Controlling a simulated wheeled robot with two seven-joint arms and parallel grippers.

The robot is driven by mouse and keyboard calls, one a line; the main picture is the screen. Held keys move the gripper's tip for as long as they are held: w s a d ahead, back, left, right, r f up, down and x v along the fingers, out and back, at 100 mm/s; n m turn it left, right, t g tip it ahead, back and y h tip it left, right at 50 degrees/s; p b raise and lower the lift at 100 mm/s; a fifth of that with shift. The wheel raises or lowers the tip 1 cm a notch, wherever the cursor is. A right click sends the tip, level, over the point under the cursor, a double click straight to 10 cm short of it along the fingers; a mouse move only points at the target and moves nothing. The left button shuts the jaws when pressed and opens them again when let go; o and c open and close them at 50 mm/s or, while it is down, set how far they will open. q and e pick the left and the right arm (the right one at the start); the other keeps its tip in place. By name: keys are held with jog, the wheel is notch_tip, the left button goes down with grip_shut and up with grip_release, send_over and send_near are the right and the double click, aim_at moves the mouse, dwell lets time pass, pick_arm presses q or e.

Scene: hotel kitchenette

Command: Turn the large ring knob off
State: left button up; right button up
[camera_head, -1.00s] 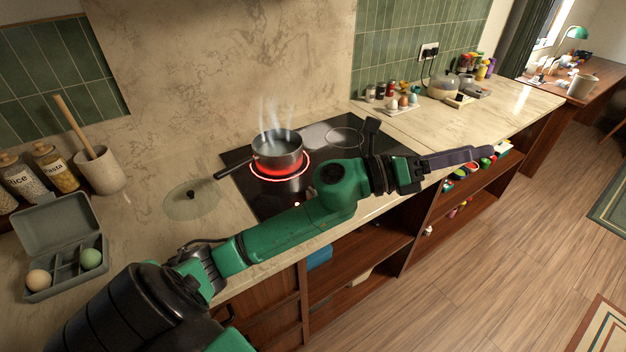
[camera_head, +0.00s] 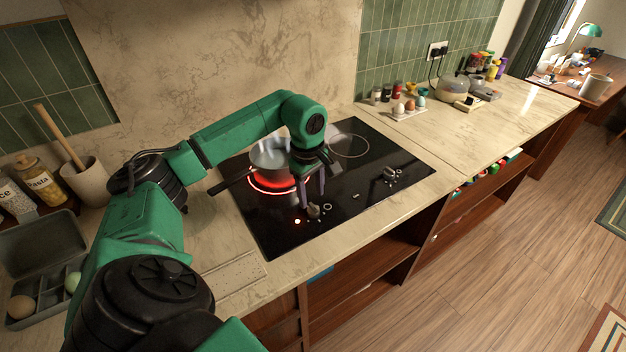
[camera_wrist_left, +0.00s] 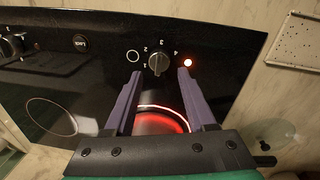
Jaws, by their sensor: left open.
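The hob's front knob (camera_head: 314,210), beside a lit red dot, sits in front of the red-glowing ring (camera_head: 272,186). It also shows in the left wrist view (camera_wrist_left: 158,63), with a circle mark and numbers around it; its exact pointer direction is hard to read. My left gripper (camera_head: 312,203) points down over the hob with its fingers parted. In the left wrist view my left gripper (camera_wrist_left: 160,75) has its fingertips on either side of the knob's line, with the knob just ahead between them; contact cannot be told. My right gripper is out of view.
An egg box (camera_head: 40,235) and utensil crock (camera_head: 86,183) are at left. Right counter (camera_head: 480,130) is mostly clear.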

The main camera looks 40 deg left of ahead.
aim_at(313, 207)
pick_arm(q)
jog(key=f, duration=0.4)
jog(key=shift+w+f+p, duration=0.2)
jog(key=shift+f+p, duration=0.15)
jog(key=shift+p, duration=0.05)
jog(key=shift+f, duration=0.2)
grip_shut()
